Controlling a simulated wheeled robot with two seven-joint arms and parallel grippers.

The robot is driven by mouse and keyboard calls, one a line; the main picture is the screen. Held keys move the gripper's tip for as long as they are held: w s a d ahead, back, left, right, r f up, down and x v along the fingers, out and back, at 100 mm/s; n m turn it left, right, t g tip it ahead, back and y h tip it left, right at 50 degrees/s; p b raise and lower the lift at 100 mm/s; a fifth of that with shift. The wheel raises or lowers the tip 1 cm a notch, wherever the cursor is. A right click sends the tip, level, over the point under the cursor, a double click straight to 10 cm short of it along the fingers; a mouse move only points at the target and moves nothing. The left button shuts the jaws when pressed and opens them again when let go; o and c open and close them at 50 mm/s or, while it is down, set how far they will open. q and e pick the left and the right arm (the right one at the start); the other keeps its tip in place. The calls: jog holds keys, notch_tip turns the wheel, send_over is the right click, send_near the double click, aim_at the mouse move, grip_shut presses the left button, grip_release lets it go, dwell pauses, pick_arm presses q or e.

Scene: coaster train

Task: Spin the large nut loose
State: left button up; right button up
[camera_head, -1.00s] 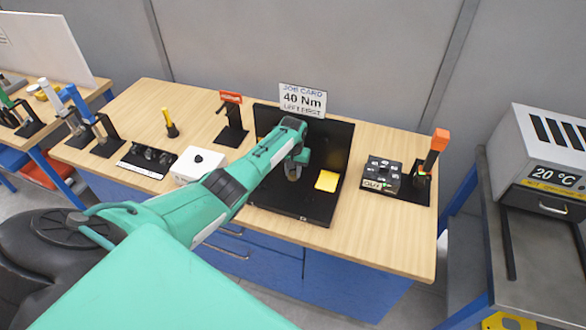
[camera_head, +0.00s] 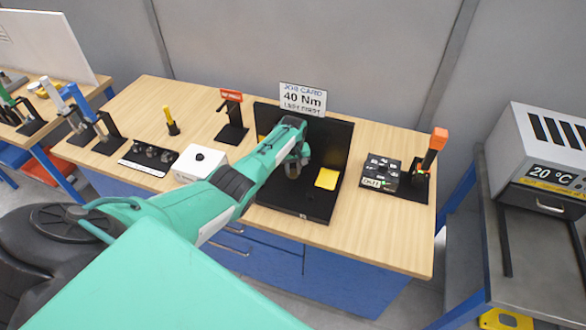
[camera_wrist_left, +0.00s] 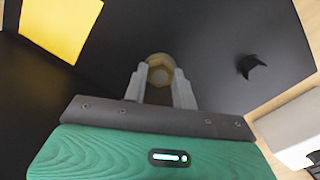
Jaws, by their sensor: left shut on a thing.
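In the left wrist view a large brass-coloured nut (camera_wrist_left: 160,72) sits between the fingertips of my left gripper (camera_wrist_left: 160,86). The gripper is shut on the nut, over the black board. In the head view my left gripper (camera_head: 296,168) is low over the black board (camera_head: 290,204) at the middle of the bench, and the nut is hidden there by my arm and hand. My right gripper is in neither view.
A yellow pad (camera_head: 326,179) lies on the board right of my gripper. A job card (camera_head: 302,99) reading 40 Nm stands behind. A white box (camera_head: 201,163) is to the left. A black block (camera_head: 381,171) and an orange-topped tool (camera_head: 437,140) stand right.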

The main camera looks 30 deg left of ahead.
aim_at(293, 171)
pick_arm(q)
jog(key=shift+s+f, duration=0.1)
jog(key=shift+f, duration=0.05)
jog(key=o, duration=1)
jog(key=shift+r, duration=0.55)
notch_tip(293, 171, up, 13)
jog(key=b, duration=0.3)
jog(key=shift+f, duration=0.15)
